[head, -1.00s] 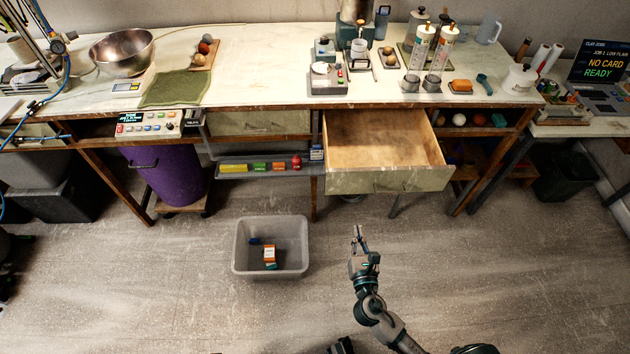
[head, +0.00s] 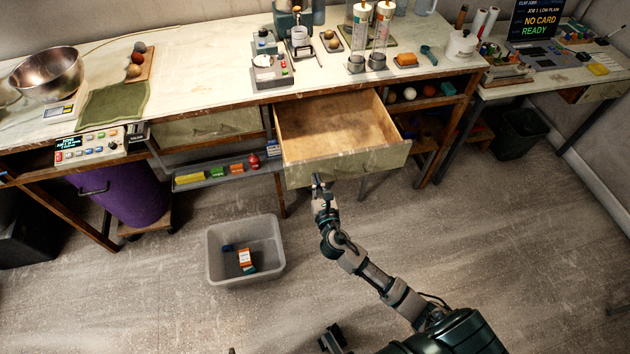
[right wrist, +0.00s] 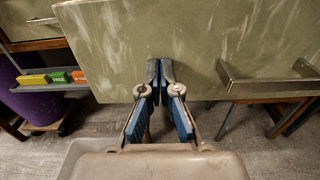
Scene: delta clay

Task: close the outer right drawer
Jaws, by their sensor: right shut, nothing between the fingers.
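The outer right drawer (head: 345,168) is pulled out from under the bench, and its wooden inside looks empty. Its grey-green front panel fills the upper part of the right wrist view (right wrist: 190,50), with a metal bar handle (right wrist: 265,82) to the right. My right gripper (head: 317,184) is shut and empty, at the lower left part of the drawer front. In the right wrist view its fingertips (right wrist: 160,64) overlap the panel's lower half, left of the handle; I cannot tell whether they touch it. A dark part at the bottom edge of the head view may be my left gripper, but this is unclear.
A grey bin (head: 246,250) with small boxes stands on the floor left of my right arm. A shelf tray (head: 222,174) with coloured blocks hangs left of the drawer. A purple barrel (head: 125,198) stands further left. The floor on the right is open.

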